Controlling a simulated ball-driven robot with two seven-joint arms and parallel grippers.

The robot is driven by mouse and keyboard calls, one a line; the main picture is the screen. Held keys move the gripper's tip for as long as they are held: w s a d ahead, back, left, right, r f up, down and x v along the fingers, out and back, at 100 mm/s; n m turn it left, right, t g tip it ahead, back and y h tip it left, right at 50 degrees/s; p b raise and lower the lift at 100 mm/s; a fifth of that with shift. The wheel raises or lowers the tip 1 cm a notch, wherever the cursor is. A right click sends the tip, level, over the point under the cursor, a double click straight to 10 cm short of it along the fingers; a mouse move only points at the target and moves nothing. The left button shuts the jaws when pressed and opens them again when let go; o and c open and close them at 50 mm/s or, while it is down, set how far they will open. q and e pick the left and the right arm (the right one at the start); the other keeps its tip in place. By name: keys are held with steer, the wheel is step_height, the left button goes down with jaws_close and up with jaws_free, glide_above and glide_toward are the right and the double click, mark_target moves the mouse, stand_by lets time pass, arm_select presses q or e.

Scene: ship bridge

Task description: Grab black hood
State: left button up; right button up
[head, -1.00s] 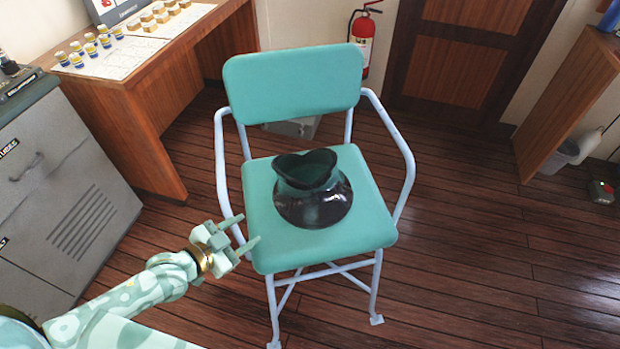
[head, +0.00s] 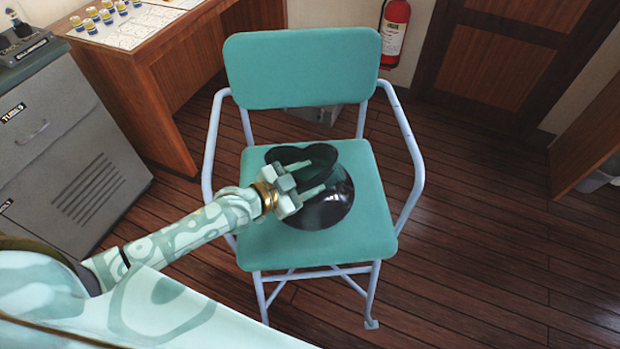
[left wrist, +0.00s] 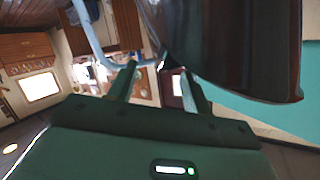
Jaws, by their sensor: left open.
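The black hood (head: 330,208) is a dark, glossy, rounded shape with a flared, wavy rim. It rests on the seat of the turquoise chair (head: 265,245). My left gripper (head: 315,177) is open, and its two fingers reach over the hood's near left side, just below the rim, hiding part of it. In the left wrist view the hood (left wrist: 235,40) fills the upper right, close to the open fingers (left wrist: 160,78). I cannot tell whether a finger touches it. My right gripper is not in view.
The chair has pale tubular armrests (head: 408,145) on both sides and an upright backrest (head: 300,70). A grey cabinet (head: 65,150) and a wooden desk (head: 150,80) stand on the left. A fire extinguisher (head: 394,32) hangs behind.

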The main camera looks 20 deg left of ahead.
mark_target(319, 176)
arm_select(q)
steer(key=shift+x, duration=0.75)
steer(key=x, duration=0.1)
steer(key=b+x, duration=0.1)
steer(key=x, duration=0.1)
steer(key=b+x, duration=0.1)
steer(key=x, duration=0.1)
steer(key=shift+f, duration=0.35)
steer(key=shift+s+r, duration=0.1)
